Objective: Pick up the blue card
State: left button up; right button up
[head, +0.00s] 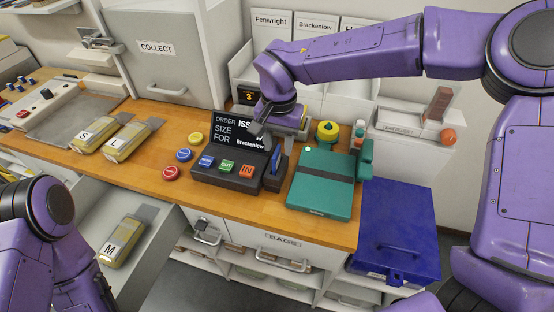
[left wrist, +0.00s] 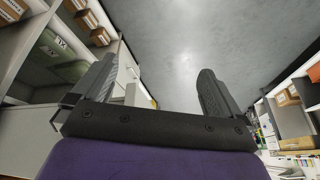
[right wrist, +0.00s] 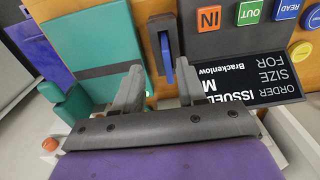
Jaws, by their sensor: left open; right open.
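The blue card (head: 275,159) stands upright in a dark slot at the right end of the button terminal (head: 228,171). In the right wrist view the card (right wrist: 166,56) shows as a thin blue edge in the slot. My right gripper (head: 280,136) is open just above the card; in the right wrist view its fingers (right wrist: 160,82) lie on either side of the card's line, apart from it. My left gripper (left wrist: 158,78) is open and empty, over the grey floor in its wrist view; in the head view only my left arm shows, at lower left.
A dark order screen (head: 237,130) stands behind the terminal. A teal case (head: 322,187) lies right of the slot, with a yellow-green roll (head: 327,132) behind. A blue lidded box (head: 394,225) is further right. An open drawer (head: 150,268) holds a packet marked M (head: 122,240).

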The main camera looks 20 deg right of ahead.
aim_at(276, 151)
jog(key=f, duration=0.1)
jog(key=w+f, duration=0.1)
jog(key=f, duration=0.1)
jog(key=w+f, duration=0.1)
jog(key=f, duration=0.1)
jog(key=shift+w+f+p, duration=0.2)
jog(key=shift+f+p, duration=0.05)
jog(key=shift+p, duration=0.15)
jog(key=shift+s+r, duration=0.25)
jog(key=shift+s, duration=0.2)
jog(key=shift+c, duration=1.3)
jog(key=shift+s+r, duration=0.1)
jog(key=shift+s, duration=0.05)
jog(key=c, duration=0.5)
jog(key=shift+a, duration=0.1)
